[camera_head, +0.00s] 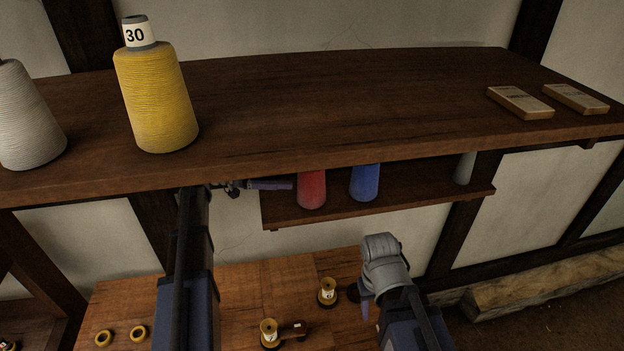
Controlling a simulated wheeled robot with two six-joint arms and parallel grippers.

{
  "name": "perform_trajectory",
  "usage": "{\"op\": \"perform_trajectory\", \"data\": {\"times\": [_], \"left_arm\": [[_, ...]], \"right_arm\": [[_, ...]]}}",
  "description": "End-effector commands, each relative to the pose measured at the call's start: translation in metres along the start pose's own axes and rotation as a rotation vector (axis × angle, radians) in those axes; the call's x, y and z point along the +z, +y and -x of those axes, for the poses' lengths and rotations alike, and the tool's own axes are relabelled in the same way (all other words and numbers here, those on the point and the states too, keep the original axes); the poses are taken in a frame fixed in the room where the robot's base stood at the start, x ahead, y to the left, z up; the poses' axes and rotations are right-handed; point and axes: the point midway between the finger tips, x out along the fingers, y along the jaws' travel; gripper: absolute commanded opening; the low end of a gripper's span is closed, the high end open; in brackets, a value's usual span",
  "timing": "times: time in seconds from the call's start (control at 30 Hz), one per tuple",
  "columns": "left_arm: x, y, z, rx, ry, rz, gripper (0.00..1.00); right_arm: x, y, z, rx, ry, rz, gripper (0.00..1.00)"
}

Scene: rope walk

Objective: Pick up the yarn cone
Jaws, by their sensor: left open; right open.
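A yellow yarn cone (158,100) with a white top marked "30" stands upright on the upper shelf (330,100), left of its middle. A white yarn cone (27,118) stands to its left, cut off by the picture edge. A red cone (312,188) and a blue cone (364,182) stand on the lower shelf, their tops hidden by the upper shelf. My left gripper (272,184) is open and empty just below the upper shelf's front edge, left of the red cone. My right gripper (366,303) is open and low over the bench, seemingly pointing down, partly hidden by its wrist.
Two tan boxes (520,102) lie at the upper shelf's right end. A pale cylinder (465,168) stands on the lower shelf (420,192). Spools (328,291) and yellow rings (139,333) sit on the bench (235,300) below. The upper shelf's middle is clear.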

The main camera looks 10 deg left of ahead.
Motion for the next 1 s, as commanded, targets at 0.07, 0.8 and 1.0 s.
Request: {"op": "perform_trajectory", "data": {"times": [0.07, 0.8, 1.0], "left_arm": [[0.0, 0.001, -0.008, 0.002, 0.0, 0.0, 1.0], [-0.001, -0.002, -0.074, 0.003, -0.001, 0.001, 1.0], [-0.001, -0.003, -0.075, 0.0, -0.001, 0.001, 1.0]], "right_arm": [[0.0, 0.0, -0.001, 0.0, 0.0, 0.0, 0.5], [0.0, 0.0, -0.002, 0.0, 0.0, 0.001, 0.5], [0.0, 0.0, -0.002, 0.0, 0.0, 0.001, 0.5]]}}
